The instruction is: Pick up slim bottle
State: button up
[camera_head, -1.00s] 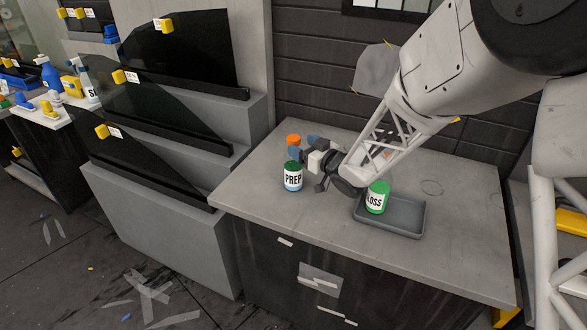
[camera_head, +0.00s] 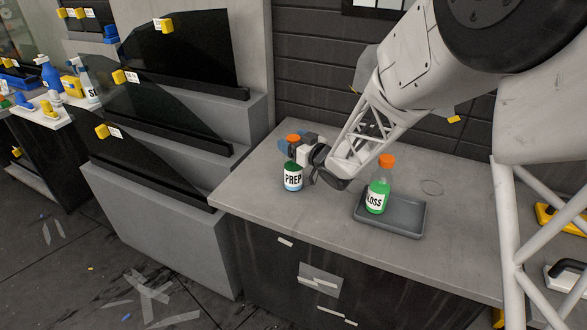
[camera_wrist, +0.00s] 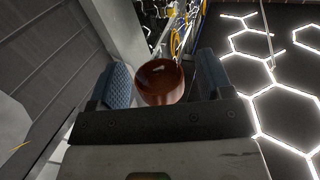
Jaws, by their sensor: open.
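The slim bottle, labelled PREP (camera_head: 292,181), stands upright near the left edge of the grey worktop. In the wrist view the cap (camera_wrist: 160,82) shows reddish-brown between the two blue-padded fingers of my gripper (camera_wrist: 165,80). The fingers are apart, with a visible gap to the cap on each side. The bottle's body is hidden in the wrist view.
A second bottle with green liquid and an orange cap, labelled GLOSS (camera_head: 377,196), stands in a grey tray (camera_head: 410,223) to the right, below my arm. The worktop (camera_head: 250,190) is otherwise largely clear. Stepped display stands (camera_head: 232,125) with dark panes rise at the left.

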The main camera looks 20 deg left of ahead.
jog(key=shift+c, duration=0.5)
grip_shut()
jog(key=shift+r, duration=0.15)
jog(key=shift+r, duration=1.45)
jog(key=shift+s+d+r, duration=0.15)
jog(key=shift+s+r, duration=0.05)
jog(key=shift+r, duration=0.05)
jog(key=s+d+r, duration=0.1)
jog(key=s+d, duration=0.8)
jog(key=s, duration=0.3)
jog(key=shift+s+d+r, duration=0.15)
jog(key=shift+d, duration=0.1)
